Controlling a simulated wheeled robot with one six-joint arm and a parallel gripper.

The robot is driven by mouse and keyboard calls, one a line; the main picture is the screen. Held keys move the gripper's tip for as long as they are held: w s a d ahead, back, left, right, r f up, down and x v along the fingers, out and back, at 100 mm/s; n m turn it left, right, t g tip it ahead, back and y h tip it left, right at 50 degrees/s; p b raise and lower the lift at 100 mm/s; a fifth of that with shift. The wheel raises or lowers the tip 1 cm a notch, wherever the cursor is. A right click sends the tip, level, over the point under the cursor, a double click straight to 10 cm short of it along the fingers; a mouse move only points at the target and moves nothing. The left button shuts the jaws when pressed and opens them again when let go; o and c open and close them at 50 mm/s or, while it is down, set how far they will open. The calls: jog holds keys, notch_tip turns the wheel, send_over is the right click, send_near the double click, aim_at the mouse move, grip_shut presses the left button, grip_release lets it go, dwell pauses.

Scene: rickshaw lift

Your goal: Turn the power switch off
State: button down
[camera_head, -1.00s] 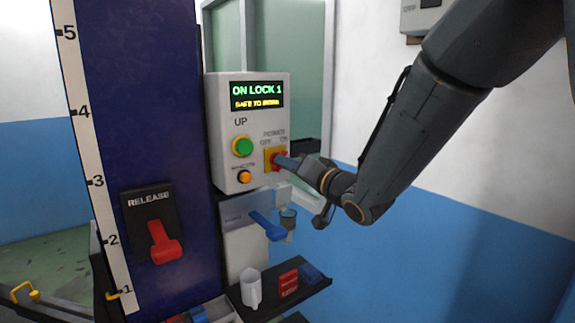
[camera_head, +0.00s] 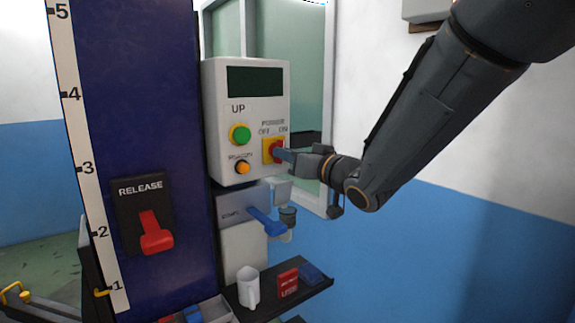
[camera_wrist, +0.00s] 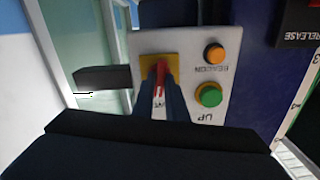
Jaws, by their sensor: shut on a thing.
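The power switch (camera_head: 277,149) is a red knob on a yellow plate, at the right of the white control box (camera_head: 218,110), under the words POWER, OFF and ON. The box's display (camera_head: 255,81) is dark and blank. My gripper (camera_head: 283,154) reaches the knob from the right and is shut on it. In the wrist view the red knob (camera_wrist: 160,80) shows between the two dark blue fingers (camera_wrist: 160,92). The fingers hide part of the knob and label, so its exact setting is hard to read.
A green UP button (camera_head: 240,134) and an orange button (camera_head: 243,168) sit left of the switch. Below are a blue lever (camera_head: 267,222) and a shelf (camera_head: 275,304) with a white jug (camera_head: 248,287). A red RELEASE lever (camera_head: 155,236) is on the blue column (camera_head: 140,80).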

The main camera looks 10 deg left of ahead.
jog(key=n+b, duration=1)
dwell(0.5)
jog(key=c, duration=1.8)
grip_release()
jog(key=shift+o, duration=0.2)
jog(key=b+v, duration=0.1)
jog(key=v, duration=0.6)
jog(key=shift+s+d, duration=0.25)
jog(key=shift+s, duration=0.05)
